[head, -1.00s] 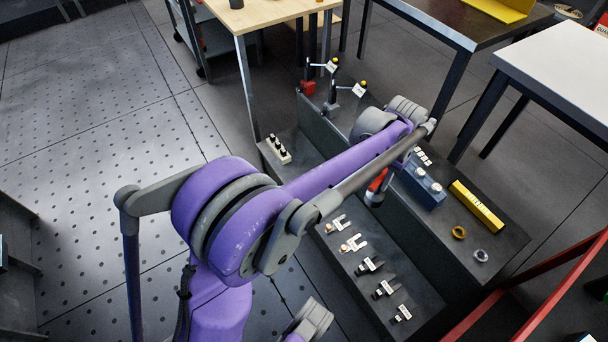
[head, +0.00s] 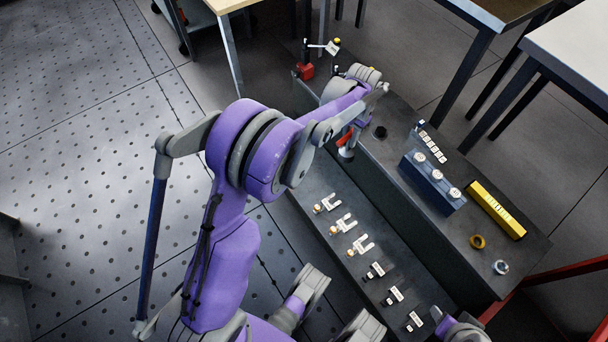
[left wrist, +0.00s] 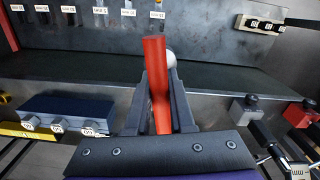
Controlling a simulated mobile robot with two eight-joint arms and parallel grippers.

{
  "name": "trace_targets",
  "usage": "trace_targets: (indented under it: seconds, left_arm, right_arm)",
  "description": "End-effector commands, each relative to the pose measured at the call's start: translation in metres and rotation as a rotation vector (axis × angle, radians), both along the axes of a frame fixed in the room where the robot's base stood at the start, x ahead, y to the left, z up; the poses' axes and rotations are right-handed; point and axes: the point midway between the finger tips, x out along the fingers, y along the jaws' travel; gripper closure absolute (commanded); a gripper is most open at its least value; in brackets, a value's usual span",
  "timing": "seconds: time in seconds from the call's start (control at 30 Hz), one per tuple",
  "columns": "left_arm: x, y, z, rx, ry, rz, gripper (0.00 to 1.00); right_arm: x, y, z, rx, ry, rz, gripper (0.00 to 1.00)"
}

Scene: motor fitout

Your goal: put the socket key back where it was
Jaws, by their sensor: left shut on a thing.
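My left gripper (head: 354,122) is shut on a red-handled tool, the socket key (head: 346,139). It holds the key over the far part of the dark bench, near the step between the lower and raised shelves. The key's grey lower end shows under the handle in the head view. In the left wrist view the red handle (left wrist: 155,75) stands between the two fingers (left wrist: 158,95), with a pale round part behind it. I cannot tell whether the key touches the bench.
The raised shelf (head: 400,145) carries a dark ring-like spot (head: 379,132), a blue block (head: 432,182) with white-topped pieces, a yellow bar (head: 496,209) and two rings. Several labelled parts (head: 360,246) line the lower shelf (head: 340,180). A red-based stand (head: 306,71) is at the far end.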

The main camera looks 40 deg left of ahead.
Motion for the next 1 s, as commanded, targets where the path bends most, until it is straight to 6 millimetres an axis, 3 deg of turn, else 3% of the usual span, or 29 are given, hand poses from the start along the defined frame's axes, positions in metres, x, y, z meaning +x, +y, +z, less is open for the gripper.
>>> trace_targets:
  seconds: [0.03, 0.2, 0.4, 0.5, 0.7, 1.0]
  left_arm:
    - [0.004, 0.021, -0.029, 0.001, 0.002, -0.010, 1.00]
    - [0.005, 0.080, -0.103, 0.000, 0.002, -0.078, 1.00]
    - [-0.006, 0.135, -0.170, -0.001, -0.003, -0.143, 1.00]
    - [-0.012, 0.152, -0.189, -0.001, -0.004, -0.164, 1.00]
    - [-0.016, 0.164, -0.217, -0.001, -0.006, -0.184, 1.00]
    - [-0.016, 0.164, -0.264, -0.001, -0.006, -0.185, 1.00]
  right_arm:
    - [0.001, 0.000, -0.009, 0.000, 0.003, 0.000, 0.50]
    - [0.003, 0.000, -0.024, 0.000, 0.007, 0.000, 0.50]
    - [0.005, 0.000, -0.036, 0.000, 0.010, 0.000, 0.50]
    - [0.006, 0.000, -0.040, 0.000, 0.011, 0.000, 0.50]
    - [0.007, 0.000, -0.045, 0.000, 0.011, 0.000, 0.50]
    - [0.009, 0.000, -0.056, 0.000, 0.012, 0.000, 0.50]
